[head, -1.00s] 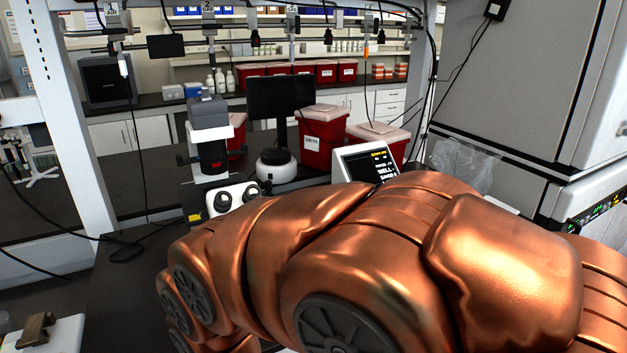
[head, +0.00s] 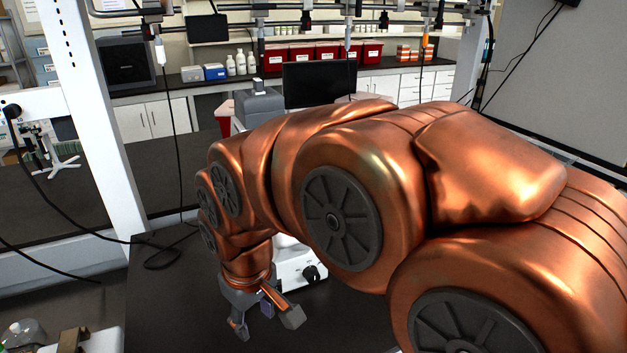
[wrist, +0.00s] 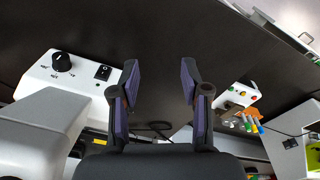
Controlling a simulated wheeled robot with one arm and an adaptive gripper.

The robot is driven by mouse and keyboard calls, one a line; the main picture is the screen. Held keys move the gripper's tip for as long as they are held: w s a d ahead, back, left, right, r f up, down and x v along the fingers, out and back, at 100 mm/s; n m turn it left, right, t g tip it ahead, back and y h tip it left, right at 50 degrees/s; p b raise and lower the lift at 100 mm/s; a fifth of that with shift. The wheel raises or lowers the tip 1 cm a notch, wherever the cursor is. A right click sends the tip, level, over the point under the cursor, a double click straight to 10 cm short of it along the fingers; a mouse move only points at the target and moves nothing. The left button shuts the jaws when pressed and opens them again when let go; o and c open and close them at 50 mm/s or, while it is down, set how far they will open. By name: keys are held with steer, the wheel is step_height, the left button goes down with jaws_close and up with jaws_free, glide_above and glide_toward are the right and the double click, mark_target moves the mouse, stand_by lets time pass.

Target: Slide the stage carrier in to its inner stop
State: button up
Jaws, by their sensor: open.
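My gripper (head: 266,324) hangs below my copper arm over the dark bench top, with its fingers apart. In the wrist view my gripper (wrist: 160,80) shows two purple-padded fingers with nothing between them. I cannot clearly pick out the stage carrier in either view. A brass-coloured bracket (head: 73,338) on a white unit shows at the bottom left of the head view, cut off by the frame edge; I cannot tell whether it is the carrier. My gripper is well to the right of it.
A white unit with a black knob (head: 310,273) stands just behind my gripper; a knob box (wrist: 75,72) shows at left in the wrist view. A box with coloured buttons (wrist: 238,94) is at right. A white frame post (head: 100,110) rises at left. Dark bench top (head: 165,300) is clear left of my gripper.

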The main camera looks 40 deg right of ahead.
steer(key=w+d+r+t+h+p, duration=0.1)
steer(key=w+d+r+t, duration=0.1)
steer(key=w+d+r, duration=0.55)
steer(key=w+d+r+t+h+p, duration=0.15)
steer(key=w+d+r, duration=0.3)
steer(key=w, duration=0.55)
steer(key=d+f+m+g+h+b, duration=0.1)
steer(key=d+f+m+g+b, duration=0.15)
steer(key=d+m, duration=1.45)
steer(key=shift+w+d+f+n+p, duration=0.1)
steer(key=shift+d+f+n+p, duration=0.5)
steer(key=shift+d+f, duration=0.5)
steer(key=shift+w+d+f+n+p, duration=0.15)
steer(key=shift+d+f+n+p, duration=0.25)
steer(key=shift+d+f+p, duration=0.65)
steer(key=shift+w+d+f+n+p, duration=0.1)
steer(key=shift+d+f+n+p, duration=0.4)
steer(key=shift+f, duration=1.05)
steer(key=shift+d, duration=0.15)
jaws_close()
